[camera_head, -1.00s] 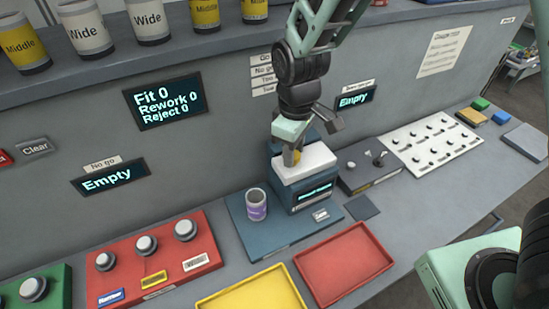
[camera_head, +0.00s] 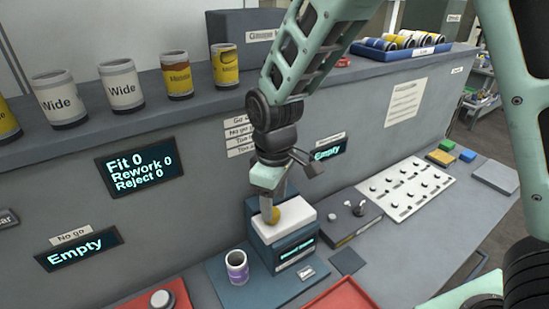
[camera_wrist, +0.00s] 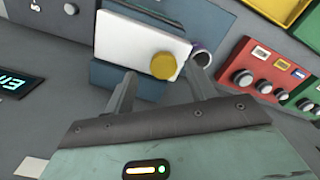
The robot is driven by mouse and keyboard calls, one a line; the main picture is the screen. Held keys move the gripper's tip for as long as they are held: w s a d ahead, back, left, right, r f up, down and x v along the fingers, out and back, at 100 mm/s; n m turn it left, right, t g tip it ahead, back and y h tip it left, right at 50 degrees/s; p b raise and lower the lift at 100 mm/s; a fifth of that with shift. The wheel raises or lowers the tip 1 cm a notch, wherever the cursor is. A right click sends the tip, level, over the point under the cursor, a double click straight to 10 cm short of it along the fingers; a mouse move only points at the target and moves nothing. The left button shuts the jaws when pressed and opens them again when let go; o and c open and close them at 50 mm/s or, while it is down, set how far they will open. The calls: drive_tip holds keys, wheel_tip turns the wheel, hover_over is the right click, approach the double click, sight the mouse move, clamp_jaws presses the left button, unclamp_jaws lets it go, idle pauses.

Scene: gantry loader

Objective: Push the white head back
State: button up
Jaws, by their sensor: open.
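The white head (camera_head: 283,220) is a flat white block on top of a blue-grey machine (camera_head: 287,254) with a small lit display. My gripper (camera_head: 270,208) points down at the head, close beside the yellow knob. In the wrist view my gripper (camera_wrist: 160,90) has its two fingers apart, with the head and knob beyond and between them and nothing held. Whether a fingertip touches the head or knob I cannot tell.
A purple-labelled cup (camera_head: 237,266) stands on the blue base plate (camera_head: 222,290) left of the machine. A grey switch box (camera_head: 345,217) and a white knob panel (camera_head: 407,188) are to the right. A wall (camera_head: 215,180) rises close behind. A red tray (camera_head: 345,297) is in front.

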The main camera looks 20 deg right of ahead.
wheel_tip(320, 180, up, 15)
drive_tip(key=b, duration=0.2)
drive_tip(key=shift+f, duration=0.1)
drive_tip(key=s+f+m+b, duration=0.1)
drive_tip(key=s+f, duration=0.4)
drive_tip(key=s, duration=0.5)
drive_tip(key=s+d+f+m, duration=0.1)
drive_tip(key=s+f, duration=0.5)
drive_tip(key=s, duration=0.4)
drive_tip(key=shift+f+y+b, duration=0.25)
drive_tip(key=shift+y+b, duration=0.05)
drive_tip(key=shift+b, duration=0.05)
